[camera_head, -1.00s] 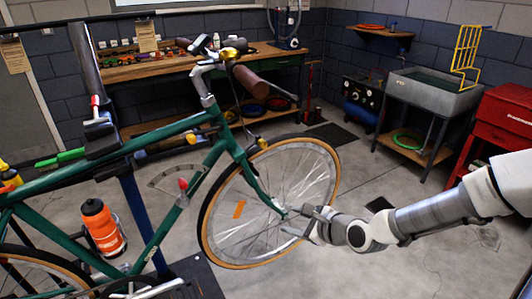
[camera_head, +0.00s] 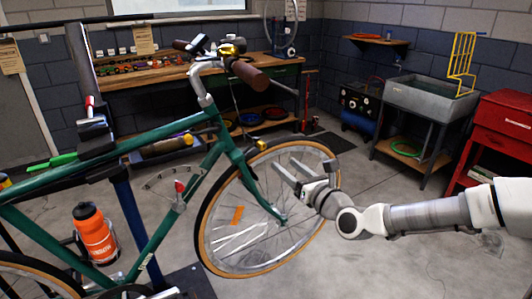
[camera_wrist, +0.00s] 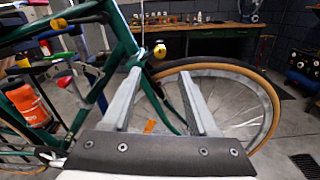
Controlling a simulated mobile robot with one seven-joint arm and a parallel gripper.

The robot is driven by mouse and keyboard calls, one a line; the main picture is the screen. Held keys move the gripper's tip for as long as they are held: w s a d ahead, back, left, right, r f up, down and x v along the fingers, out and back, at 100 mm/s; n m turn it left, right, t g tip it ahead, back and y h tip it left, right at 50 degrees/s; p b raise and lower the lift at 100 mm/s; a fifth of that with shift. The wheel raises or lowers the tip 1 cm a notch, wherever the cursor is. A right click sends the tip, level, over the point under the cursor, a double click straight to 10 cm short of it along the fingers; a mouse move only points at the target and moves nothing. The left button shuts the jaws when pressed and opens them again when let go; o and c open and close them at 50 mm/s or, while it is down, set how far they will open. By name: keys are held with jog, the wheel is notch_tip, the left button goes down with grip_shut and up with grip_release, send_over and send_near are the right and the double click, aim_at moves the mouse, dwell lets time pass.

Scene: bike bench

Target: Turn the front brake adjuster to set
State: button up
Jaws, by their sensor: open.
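The green bike's front brake area is at the top of the fork, where a small yellow knob (camera_head: 258,144) sits just above the tire; it also shows in the wrist view (camera_wrist: 160,51). I cannot tell for sure that this knob is the adjuster. A red-tipped lever (camera_head: 179,186) with a curved scale is by the down tube. My gripper (camera_head: 284,163) is open and empty, beside the upper front wheel (camera_head: 213,238), right of and a little below the yellow knob. In the wrist view the knob appears above and between the fingertips (camera_wrist: 159,74), apart from them.
The handlebar's brown grip (camera_head: 247,76) juts out above the wheel. A wooden workbench (camera_head: 150,74) stands behind. An orange bottle (camera_head: 93,236) is on the left. A sink (camera_head: 425,100) and red cabinet (camera_head: 500,125) are at right.

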aim_at(264, 147)
jog(key=b+x, duration=0.2)
jog(key=x, duration=0.9)
grip_shut()
